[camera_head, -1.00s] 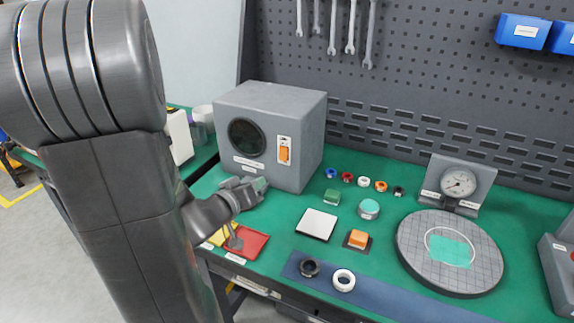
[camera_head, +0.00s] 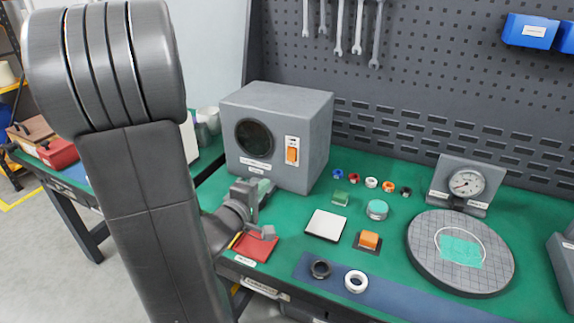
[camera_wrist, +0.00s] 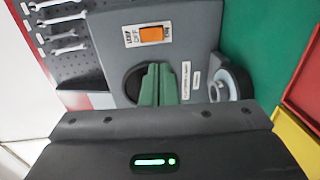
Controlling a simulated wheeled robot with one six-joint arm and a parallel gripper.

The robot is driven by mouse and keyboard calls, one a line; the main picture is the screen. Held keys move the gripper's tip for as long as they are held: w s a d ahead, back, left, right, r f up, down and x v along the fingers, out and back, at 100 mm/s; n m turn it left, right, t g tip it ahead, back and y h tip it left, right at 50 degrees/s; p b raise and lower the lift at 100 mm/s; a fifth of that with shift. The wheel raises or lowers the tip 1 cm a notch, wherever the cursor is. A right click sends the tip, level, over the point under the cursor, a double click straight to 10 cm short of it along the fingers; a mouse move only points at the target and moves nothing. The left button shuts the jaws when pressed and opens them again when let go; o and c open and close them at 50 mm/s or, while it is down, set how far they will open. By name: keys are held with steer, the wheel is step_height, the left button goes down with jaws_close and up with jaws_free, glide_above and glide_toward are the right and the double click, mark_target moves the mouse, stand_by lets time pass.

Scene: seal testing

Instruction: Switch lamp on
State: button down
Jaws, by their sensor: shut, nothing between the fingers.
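A grey box (camera_head: 277,130) stands at the back left of the green bench, with a round dark window (camera_head: 254,139) in its front. An orange rocker switch (camera_head: 292,155) sits on a white plate to the right of the window. The wrist view shows the switch (camera_wrist: 151,34) on its plate marked OFF and ON; I cannot tell which side is pressed. My gripper (camera_head: 263,188) is low before the box's front, below and left of the switch. The wrist view shows its green fingers (camera_wrist: 158,68) together and empty, over the dark window and apart from the switch.
A red tray (camera_head: 256,247) lies near the front edge below my gripper. A white-topped plate (camera_head: 326,225), an orange button (camera_head: 369,240), several small rings and a round grey turntable (camera_head: 462,285) lie to the right.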

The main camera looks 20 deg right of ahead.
mark_target(291, 160)
steer(key=b+x, duration=0.1)
steer(key=x, duration=1.3)
steer(key=shift+w+b, duration=0.15)
steer(key=shift+b, duration=0.35)
steer(key=shift+t, duration=0.3)
steer(key=shift+f, duration=0.15)
